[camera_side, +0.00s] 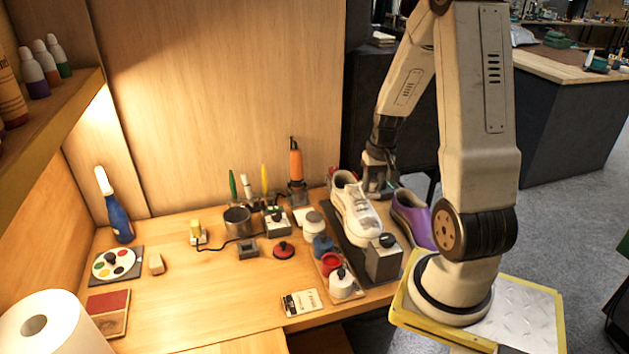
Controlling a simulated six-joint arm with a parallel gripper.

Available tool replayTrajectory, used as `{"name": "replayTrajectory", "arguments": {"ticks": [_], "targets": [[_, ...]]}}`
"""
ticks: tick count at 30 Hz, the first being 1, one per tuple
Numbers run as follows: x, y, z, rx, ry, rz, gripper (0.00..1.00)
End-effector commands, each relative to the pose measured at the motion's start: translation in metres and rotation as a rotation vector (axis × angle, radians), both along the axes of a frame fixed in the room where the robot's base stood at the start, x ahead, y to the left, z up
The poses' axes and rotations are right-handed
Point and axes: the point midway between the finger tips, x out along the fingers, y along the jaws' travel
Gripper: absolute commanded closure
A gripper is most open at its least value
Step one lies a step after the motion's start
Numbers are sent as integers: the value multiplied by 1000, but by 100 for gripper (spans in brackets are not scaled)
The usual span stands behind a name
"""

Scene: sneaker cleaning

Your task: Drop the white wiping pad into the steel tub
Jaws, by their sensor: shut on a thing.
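My gripper (378,185) is low over the table's right part, just behind and to the right of the white sneaker (356,212). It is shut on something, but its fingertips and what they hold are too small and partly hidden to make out. The small steel tub (237,223) stands upright on the table, left of the sneaker and well apart from my gripper. I cannot clearly identify the white wiping pad.
The sneaker lies on a dark mat, with a purple shoe (412,218) to its right. A grey box (383,262) and several small jars (341,284) stand in front. An orange-handled tool (296,165) stands upright at the back.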

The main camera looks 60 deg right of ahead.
Motion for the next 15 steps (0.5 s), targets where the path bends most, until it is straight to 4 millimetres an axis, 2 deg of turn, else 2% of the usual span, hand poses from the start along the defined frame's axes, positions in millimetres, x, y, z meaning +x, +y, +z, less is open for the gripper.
{"name": "replayTrajectory", "arguments": {"ticks": [9, 15], "targets": [[74, -12, 1, 6, 8, -129, 100], [129, -10, 0, 8, 15, -231, 100]]}}
